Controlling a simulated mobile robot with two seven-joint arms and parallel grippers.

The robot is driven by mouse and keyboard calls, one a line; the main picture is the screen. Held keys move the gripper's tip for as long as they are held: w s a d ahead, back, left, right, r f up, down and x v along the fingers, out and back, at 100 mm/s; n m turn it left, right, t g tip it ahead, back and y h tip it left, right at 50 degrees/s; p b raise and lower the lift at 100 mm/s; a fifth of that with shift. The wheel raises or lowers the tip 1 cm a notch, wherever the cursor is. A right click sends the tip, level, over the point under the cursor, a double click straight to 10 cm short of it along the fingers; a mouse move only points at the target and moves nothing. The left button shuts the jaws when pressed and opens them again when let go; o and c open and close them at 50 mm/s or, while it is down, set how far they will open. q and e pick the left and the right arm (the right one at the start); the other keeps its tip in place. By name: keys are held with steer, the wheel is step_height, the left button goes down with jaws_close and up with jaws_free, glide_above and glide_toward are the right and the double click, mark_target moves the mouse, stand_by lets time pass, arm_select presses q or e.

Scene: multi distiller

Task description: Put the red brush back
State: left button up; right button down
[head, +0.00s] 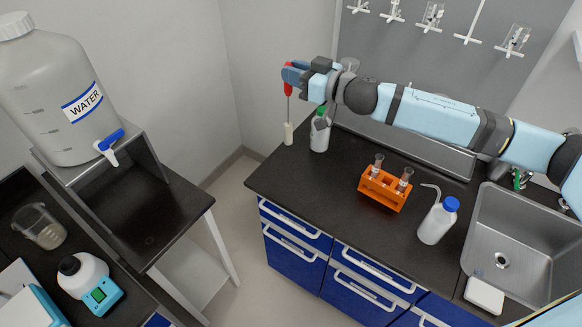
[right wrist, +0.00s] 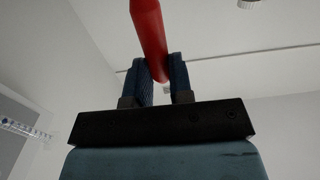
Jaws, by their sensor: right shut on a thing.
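The red brush (head: 288,88) has a red handle, a thin shaft and a pale head, and hangs about upright. My right gripper (head: 292,75) is shut on the red handle. The pale head is low, by the left end of the black counter; I cannot tell whether it touches the counter. In the right wrist view, the red handle (right wrist: 149,35) passes between the two blue fingers of the gripper (right wrist: 162,80). My left gripper is not in view.
A white bottle with a green top (head: 319,138) stands just right of the brush head. An orange rack (head: 383,190) with tubes, a blue-capped wash bottle (head: 438,222) and a sink (head: 520,240) are further right. White pegs (head: 470,40) with glassware line the back wall.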

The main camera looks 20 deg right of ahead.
mark_target(289, 124)
step_height(289, 124, down, 16)
steer(key=shift+r+b, duration=0.25)
steer(key=shift+b, duration=0.45)
step_height(289, 124, down, 3)
steer(key=shift+f, duration=0.2)
steer(key=shift+f+b, duration=0.1)
steer(key=shift+b, duration=0.2)
steer(key=shift+f, duration=0.1)
steer(key=c, duration=1)
jaws_free()
